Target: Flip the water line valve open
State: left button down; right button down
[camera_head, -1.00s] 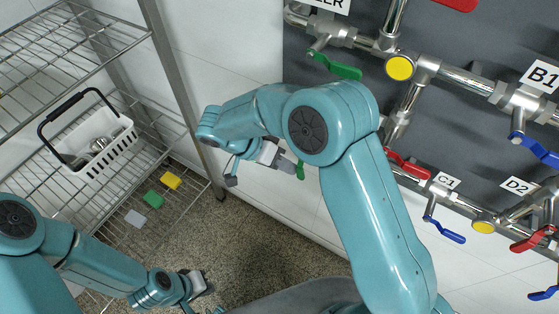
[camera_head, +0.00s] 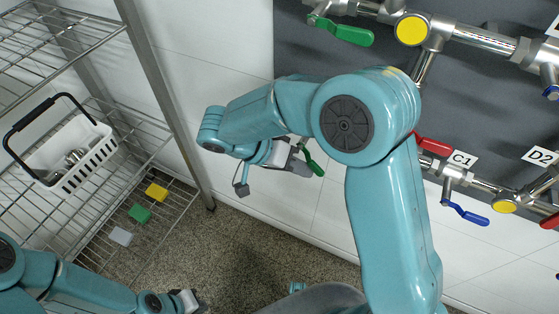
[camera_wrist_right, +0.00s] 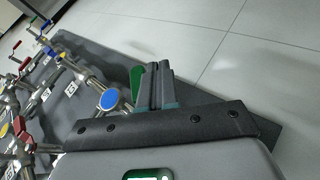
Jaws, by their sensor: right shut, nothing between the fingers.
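A valve with a green lever (camera_head: 343,32) is on a pipe at the top of the panel in the head view; no label shows beside it now. A second green lever (camera_head: 312,163) is beside my right gripper (camera_head: 299,166), partly hidden by my right arm. In the right wrist view my right gripper (camera_wrist_right: 156,84) is shut and empty, with a green lever (camera_wrist_right: 136,82) just left of its fingers; I cannot tell whether they touch. My left gripper (camera_head: 191,300) is low in the head view, away from the valves, its fingers too small to read.
The panel has red (camera_head: 434,146) and blue (camera_head: 466,213) levers, a yellow disc (camera_head: 412,30) and the C1 label (camera_head: 462,159). A wire rack (camera_head: 160,95) at left holds a white basket (camera_head: 78,155) and sponge-like blocks (camera_head: 139,213). Speckled floor (camera_head: 250,245) is open between.

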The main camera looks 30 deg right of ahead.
aim_at(317, 170)
jog(key=shift+s+d+r+b, duration=0.5)
jog(key=shift+s+d+b, duration=0.15)
jog(key=shift+s, duration=0.15)
jog(key=shift+s+d+r, duration=0.1)
jog(key=shift+r, duration=0.05)
jog(key=shift+s+d+r+g+h, duration=0.15)
jog(key=shift+r+g+h, duration=0.05)
jog(key=shift+g+h, duration=0.25)
jog(key=w+a+f+b, duration=0.3)
jog(key=w+a+f, duration=0.1)
jog(key=a+f, duration=0.4)
jog(key=shift+f, duration=0.25)
